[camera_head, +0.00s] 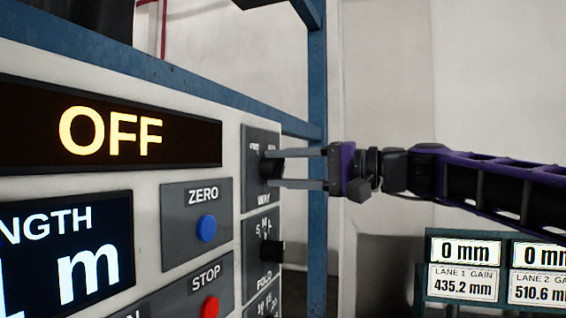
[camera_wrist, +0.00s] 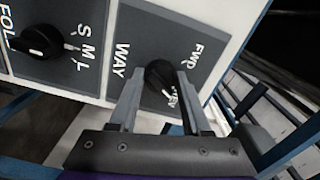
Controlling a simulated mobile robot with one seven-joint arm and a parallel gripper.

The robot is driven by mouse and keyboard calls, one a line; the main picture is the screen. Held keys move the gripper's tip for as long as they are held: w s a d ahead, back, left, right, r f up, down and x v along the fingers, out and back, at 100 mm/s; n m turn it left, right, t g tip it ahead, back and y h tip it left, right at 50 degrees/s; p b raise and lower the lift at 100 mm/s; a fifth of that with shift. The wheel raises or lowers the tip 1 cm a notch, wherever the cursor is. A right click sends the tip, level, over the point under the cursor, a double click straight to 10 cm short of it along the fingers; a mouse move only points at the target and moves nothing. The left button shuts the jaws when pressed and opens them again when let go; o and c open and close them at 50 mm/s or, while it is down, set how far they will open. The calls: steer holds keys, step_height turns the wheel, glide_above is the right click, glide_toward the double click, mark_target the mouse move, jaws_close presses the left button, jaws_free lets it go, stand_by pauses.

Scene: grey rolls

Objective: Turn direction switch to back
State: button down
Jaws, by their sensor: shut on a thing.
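The direction switch is a black rotary knob (camera_head: 268,167) on a dark grey plate marked WAY, at the right edge of the control panel in the head view. In the wrist view, the knob (camera_wrist: 158,73) sits between FWD and a second label that is partly hidden. My gripper (camera_head: 278,169) reaches in from the right, with one finger above the knob and one below it. In the wrist view, my gripper (camera_wrist: 160,82) is shut on the knob, a finger on each side. Which label the knob points at is unclear.
Just below is the FOLD knob (camera_head: 270,253) with S, M, L marks, which also shows in the wrist view (camera_wrist: 40,41). The blue ZERO button (camera_head: 206,228) and red STOP button (camera_head: 210,307) are to the left. A display (camera_head: 110,136) reads OFF. A blue post (camera_head: 317,200) stands behind my gripper.

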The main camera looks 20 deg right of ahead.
steer(key=shift+m+p, duration=0.45)
steer(key=shift+m, duration=0.75)
steer(key=shift+c, duration=1.8)
jaws_free()
steer(key=v, duration=1.7)
steer(key=shift+s+d, duration=0.15)
